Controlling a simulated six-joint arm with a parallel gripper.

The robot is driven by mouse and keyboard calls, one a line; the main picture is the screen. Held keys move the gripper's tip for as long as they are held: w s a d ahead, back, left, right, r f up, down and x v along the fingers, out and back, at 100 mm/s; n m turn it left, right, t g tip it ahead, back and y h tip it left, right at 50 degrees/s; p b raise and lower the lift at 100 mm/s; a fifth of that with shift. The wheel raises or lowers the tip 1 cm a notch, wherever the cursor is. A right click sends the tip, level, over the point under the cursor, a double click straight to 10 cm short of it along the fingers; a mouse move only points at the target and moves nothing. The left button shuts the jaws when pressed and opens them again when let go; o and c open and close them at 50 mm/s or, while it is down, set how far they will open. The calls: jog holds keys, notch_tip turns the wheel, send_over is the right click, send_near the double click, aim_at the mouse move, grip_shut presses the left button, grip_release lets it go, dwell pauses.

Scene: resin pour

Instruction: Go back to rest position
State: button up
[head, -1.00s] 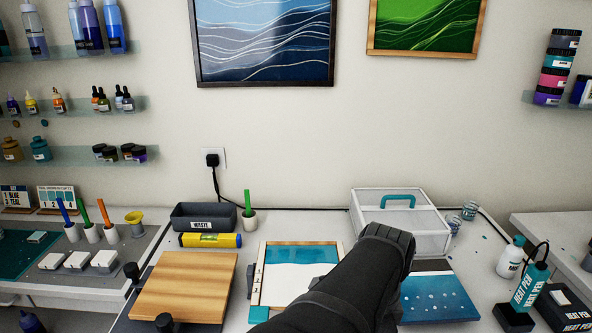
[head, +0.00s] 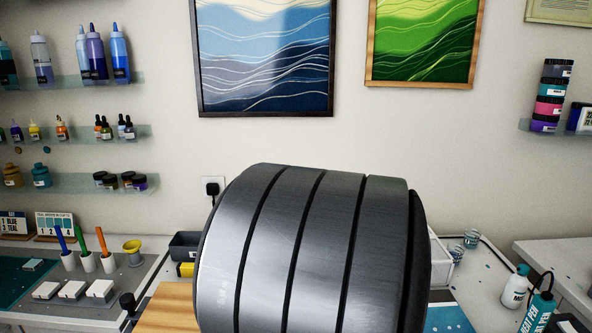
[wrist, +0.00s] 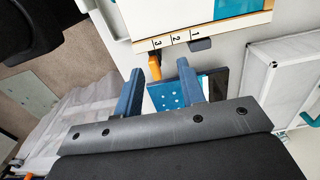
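My gripper (wrist: 159,90) shows in the wrist view, its two blue fingers wide apart. I see nothing held between them. A blue panel with pale dots (wrist: 168,97) shows past the gap, and a small orange thing (wrist: 154,67) shows near the left finger. In the head view my own large dark grey arm link fills the middle, and the gripper is not visible there. The wood-edged frame with numbers 1, 2, 3 (wrist: 205,32) lies beyond the fingers in the wrist view.
The white bin (wrist: 288,80) is to the right in the wrist view. In the head view, the wooden board (head: 168,312), yellow funnel (head: 132,250), pens in white holders (head: 88,262) and white bottle (head: 514,287) surround my arm. Wall shelves and pictures are behind.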

jog(key=w+a, duration=0.1)
jog(key=w, duration=0.3)
jog(key=w+a, duration=0.1)
jog(key=w, duration=0.3)
jog(key=w+a, duration=0.2)
jog(key=w, duration=0.2)
jog(key=shift+w+f, duration=0.25)
jog(key=shift+f, duration=0.15)
jog(key=shift+d, duration=0.1)
dwell(0.7)
